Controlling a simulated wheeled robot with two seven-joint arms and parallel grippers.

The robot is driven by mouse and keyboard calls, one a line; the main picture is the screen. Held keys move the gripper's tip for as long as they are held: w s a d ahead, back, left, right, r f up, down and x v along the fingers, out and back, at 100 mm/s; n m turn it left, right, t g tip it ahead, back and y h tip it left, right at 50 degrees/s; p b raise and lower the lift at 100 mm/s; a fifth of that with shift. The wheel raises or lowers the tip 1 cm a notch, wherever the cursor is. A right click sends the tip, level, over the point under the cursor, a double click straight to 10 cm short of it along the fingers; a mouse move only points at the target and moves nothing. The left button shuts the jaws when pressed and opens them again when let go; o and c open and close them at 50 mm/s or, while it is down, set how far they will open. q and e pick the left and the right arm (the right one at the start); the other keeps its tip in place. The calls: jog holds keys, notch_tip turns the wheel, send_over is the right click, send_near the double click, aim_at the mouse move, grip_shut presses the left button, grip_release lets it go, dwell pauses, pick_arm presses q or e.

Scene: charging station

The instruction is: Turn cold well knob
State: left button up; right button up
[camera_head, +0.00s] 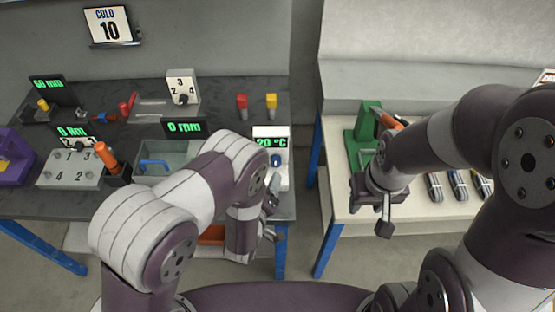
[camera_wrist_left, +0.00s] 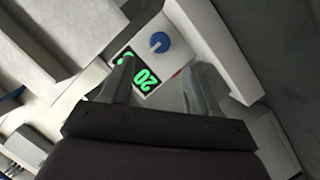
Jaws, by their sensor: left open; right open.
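The cold well is a white unit (camera_head: 284,133) at the right end of the left bench, with a green display reading 20 °C. Its blue knob (camera_head: 276,160) is on the face below the display. In the left wrist view the blue knob (camera_wrist_left: 159,42) lies beyond the fingertips, with a white pointer mark on it. The display (camera_wrist_left: 140,72) shows between the fingers. My left gripper (camera_head: 273,208) is open and empty, in front of the unit and apart from the knob. My right gripper (camera_head: 374,207) is open and empty by the right bench's front edge.
A wall sign (camera_head: 109,25) reads COLD 10. A 0 rpm display (camera_head: 184,128) and grey basin stand left of the unit. Red and yellow pieces (camera_head: 242,101) stand behind it. A green fixture (camera_head: 366,120) is on the right bench, beyond a gap.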

aim_at(275, 165)
pick_arm(q)
jog(key=x, duration=0.8)
jog(key=shift+d+f, duration=0.1)
jog(key=shift+w, duration=0.3)
jog(key=shift+w+f, duration=0.1)
jog(key=shift+c, duration=0.2)
jog(key=c, duration=1)
